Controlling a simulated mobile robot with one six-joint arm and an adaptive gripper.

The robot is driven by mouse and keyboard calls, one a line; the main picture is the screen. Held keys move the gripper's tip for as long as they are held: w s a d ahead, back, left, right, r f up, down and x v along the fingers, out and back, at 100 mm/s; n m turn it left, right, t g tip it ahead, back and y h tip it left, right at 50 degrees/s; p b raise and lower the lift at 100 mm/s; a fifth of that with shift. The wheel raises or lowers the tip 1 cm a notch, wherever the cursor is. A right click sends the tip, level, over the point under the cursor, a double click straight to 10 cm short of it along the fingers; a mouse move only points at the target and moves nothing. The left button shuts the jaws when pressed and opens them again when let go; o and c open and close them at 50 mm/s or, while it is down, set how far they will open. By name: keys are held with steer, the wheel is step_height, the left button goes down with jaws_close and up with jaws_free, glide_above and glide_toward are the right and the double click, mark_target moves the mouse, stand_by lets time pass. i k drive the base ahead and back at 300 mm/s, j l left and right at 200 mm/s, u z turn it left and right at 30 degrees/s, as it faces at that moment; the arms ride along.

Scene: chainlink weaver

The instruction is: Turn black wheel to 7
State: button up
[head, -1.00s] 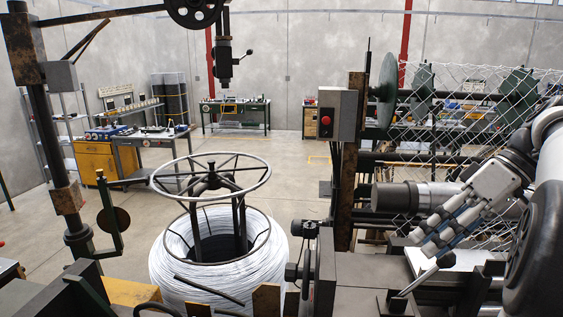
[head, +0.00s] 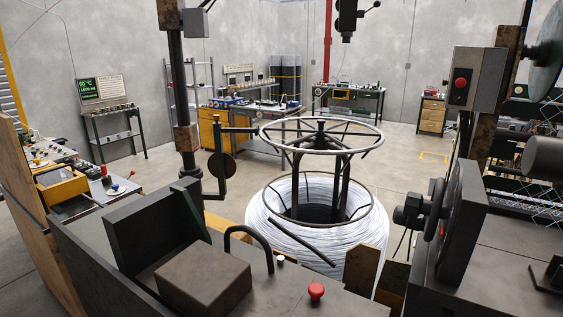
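My gripper and arm are not in the head view now. I see no numbers or dial marked 7. A small dark handwheel (head: 435,209), seen nearly edge-on, is on the machine right of the wire coil; I cannot tell if it is the black wheel of the task. A dark round disc (head: 227,166) hangs on a green bracket left of the coil.
A dark machine bench with a brown block (head: 203,277) and a red knob (head: 316,291) fills the front. A control box (head: 474,80) with a red button is at upper right. Workbenches (head: 347,103) stand at the back wall. Open floor lies behind the coil.

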mark_target(415, 205)
steer(key=j+z, duration=0.35)
steer(key=k+j+z, duration=0.1)
steer(key=z, duration=0.25)
steer(key=k+j+z, duration=0.1)
steer(key=j+z, duration=0.25)
